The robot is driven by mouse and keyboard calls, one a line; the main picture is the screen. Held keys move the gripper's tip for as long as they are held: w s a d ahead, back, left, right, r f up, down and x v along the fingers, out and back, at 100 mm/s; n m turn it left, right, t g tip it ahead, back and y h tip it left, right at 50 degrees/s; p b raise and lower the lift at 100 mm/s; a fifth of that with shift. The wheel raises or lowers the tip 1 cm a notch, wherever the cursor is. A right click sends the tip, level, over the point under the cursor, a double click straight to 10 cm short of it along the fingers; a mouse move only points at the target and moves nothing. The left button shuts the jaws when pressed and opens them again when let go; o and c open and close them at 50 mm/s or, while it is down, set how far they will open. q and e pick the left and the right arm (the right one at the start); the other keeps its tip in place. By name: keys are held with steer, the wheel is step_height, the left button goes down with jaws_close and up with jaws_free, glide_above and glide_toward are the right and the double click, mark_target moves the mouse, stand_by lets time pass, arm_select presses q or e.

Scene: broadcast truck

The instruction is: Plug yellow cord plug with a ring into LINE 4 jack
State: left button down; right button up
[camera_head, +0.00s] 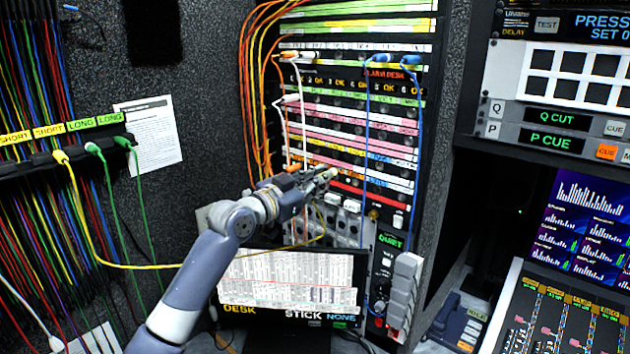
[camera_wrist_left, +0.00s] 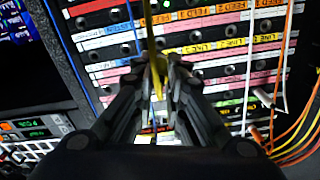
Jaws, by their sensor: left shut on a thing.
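My left gripper (camera_head: 322,177) is shut on the yellow cord plug in front of the patch rack. In the left wrist view the gripper (camera_wrist_left: 158,85) has its fingers around the yellow plug (camera_wrist_left: 157,82), and the yellow cord (camera_wrist_left: 152,25) runs up from it. A ring on the plug cannot be made out. In the head view the yellow cord (camera_head: 150,266) loops from the left-hand cable rail toward the gripper. The patch rack (camera_head: 350,140) has rows of jacks with coloured label strips. The LINE 4 jack cannot be picked out. My right gripper is not in view.
Blue cords (camera_head: 417,130), white cords (camera_head: 303,140) and orange cords (camera_head: 247,100) hang across the rack. A monitor (camera_head: 290,285) stands below my left arm. A cable rail (camera_head: 60,160) holds green plugs at left. A console (camera_head: 560,310) stands at right.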

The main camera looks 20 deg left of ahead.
mark_target(336, 171)
arm_select(q)
steer(key=x, duration=0.4)
steer(key=shift+w+d, duration=0.2)
steer(key=shift+w, duration=0.3)
stand_by(1.3)
steer(key=shift+w+d+b, duration=0.15)
steer(key=shift+w+b, duration=0.15)
steer(key=shift+w+d, duration=0.1)
steer(key=shift+w, duration=0.25)
steer(key=shift+w+d, duration=0.15)
steer(key=shift+w, duration=0.2)
steer(key=shift+b+x, duration=0.5)
steer(key=shift+x, duration=0.25)
